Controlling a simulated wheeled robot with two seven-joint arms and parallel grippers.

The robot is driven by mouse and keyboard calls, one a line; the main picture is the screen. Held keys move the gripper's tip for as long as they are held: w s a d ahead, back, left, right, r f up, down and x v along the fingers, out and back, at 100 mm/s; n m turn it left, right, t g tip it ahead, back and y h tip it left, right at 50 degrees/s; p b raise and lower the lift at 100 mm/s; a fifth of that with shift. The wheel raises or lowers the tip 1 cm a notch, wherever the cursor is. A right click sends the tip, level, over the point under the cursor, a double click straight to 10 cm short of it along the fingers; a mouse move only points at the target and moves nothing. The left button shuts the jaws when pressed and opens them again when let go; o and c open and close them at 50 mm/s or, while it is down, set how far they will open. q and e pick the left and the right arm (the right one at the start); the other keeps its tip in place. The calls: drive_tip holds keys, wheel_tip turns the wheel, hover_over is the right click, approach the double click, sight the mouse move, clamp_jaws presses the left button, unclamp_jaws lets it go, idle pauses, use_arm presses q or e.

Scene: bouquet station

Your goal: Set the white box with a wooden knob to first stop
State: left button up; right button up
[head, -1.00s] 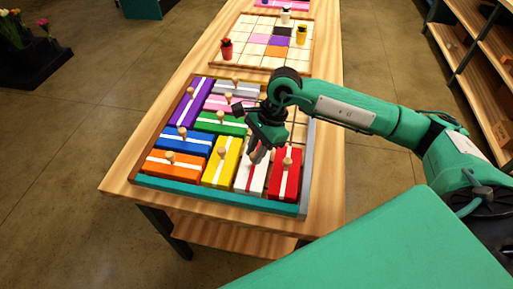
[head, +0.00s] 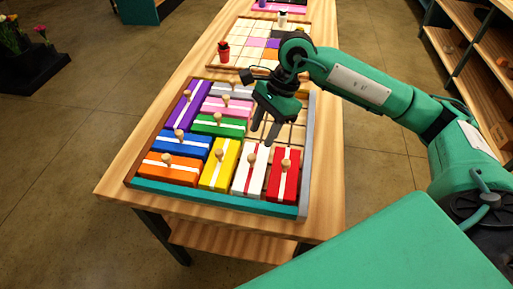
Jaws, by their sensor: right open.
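The white box with a red stripe and a wooden knob (head: 249,174) lies in the front part of the wooden tray (head: 222,199). It sits between the yellow box (head: 220,168) and the red box (head: 284,178). My right gripper (head: 262,137) is open and empty, fingers pointing down, above the tray just behind the white box. It is apart from the white box's knob. My left gripper is not in view.
Orange, blue, purple, green, pink and grey knobbed boxes fill the tray's left side. Bare slatted tray floor (head: 294,132) shows behind the white and red boxes. A gridded board (head: 226,63) with small vases lies farther back.

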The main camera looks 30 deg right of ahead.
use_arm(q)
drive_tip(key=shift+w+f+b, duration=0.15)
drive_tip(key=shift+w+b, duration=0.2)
use_arm(e)
drive_tip(key=v, duration=0.5)
drive_tip(key=shift+d+r, duration=0.15)
drive_tip(key=shift+r, duration=0.25)
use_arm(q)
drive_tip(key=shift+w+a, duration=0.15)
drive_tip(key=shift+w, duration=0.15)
